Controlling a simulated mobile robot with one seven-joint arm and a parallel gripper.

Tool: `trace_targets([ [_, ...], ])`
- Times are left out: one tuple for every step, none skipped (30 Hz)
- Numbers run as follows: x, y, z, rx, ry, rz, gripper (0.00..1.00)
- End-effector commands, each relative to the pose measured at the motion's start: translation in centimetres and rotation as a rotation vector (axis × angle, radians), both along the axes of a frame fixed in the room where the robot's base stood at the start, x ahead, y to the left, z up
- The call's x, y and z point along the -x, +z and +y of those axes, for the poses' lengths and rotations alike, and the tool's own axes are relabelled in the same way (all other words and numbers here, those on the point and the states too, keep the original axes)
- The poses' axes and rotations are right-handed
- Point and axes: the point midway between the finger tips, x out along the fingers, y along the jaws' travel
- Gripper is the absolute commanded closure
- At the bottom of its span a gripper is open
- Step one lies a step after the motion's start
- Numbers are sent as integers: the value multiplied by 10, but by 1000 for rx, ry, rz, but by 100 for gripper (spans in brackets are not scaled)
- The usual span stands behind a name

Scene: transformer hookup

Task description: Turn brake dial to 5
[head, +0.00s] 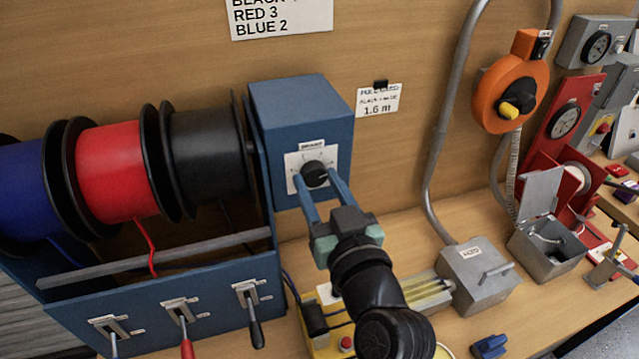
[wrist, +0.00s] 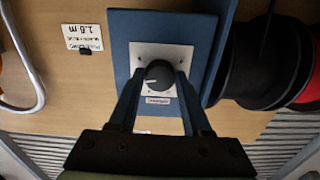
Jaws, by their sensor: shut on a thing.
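The brake dial (head: 315,173) is a round black knob with a white pointer mark. It sits on a white plate (head: 294,160) on the front of a blue box (head: 300,105). It also shows in the wrist view (wrist: 159,74), where the picture is upside down. My gripper (head: 318,184) reaches the box from the front, its two blue fingers on either side of the knob and shut on it. In the wrist view, the fingertips (wrist: 160,80) lie at the knob's two sides. The scale figures around the dial are too small to read.
Blue, red and black wire spools (head: 205,150) stand left of the box, above levers (head: 250,300). A grey metal box (head: 477,275) and an open grey box (head: 548,245) stand to the right. An orange reel (head: 512,92) hangs on the wooden wall.

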Motion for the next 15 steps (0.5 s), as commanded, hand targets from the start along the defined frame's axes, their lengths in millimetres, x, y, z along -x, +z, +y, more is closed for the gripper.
trace_targets([
  [0,0,0,-14,-1,5,100],
  [0,0,0,-27,-1,9,100],
  [0,0,0,-44,-1,14,100],
  [0,0,0,-60,-1,20,100],
  [0,0,0,-77,0,25,100],
  [0,1,0,-102,0,33,100],
  [0,1,0,-122,0,40,100],
  [0,1,0,-145,0,47,100],
  [0,1,0,-176,0,57,100],
  [0,1,1,-200,0,65,100],
  [0,1,0,-224,0,73,100],
  [0,1,0,-260,0,84,100],
  [0,1,0,-285,-1,93,100],
  [0,1,0,-312,-1,101,100],
  [0,1,0,-347,-1,114,100],
])
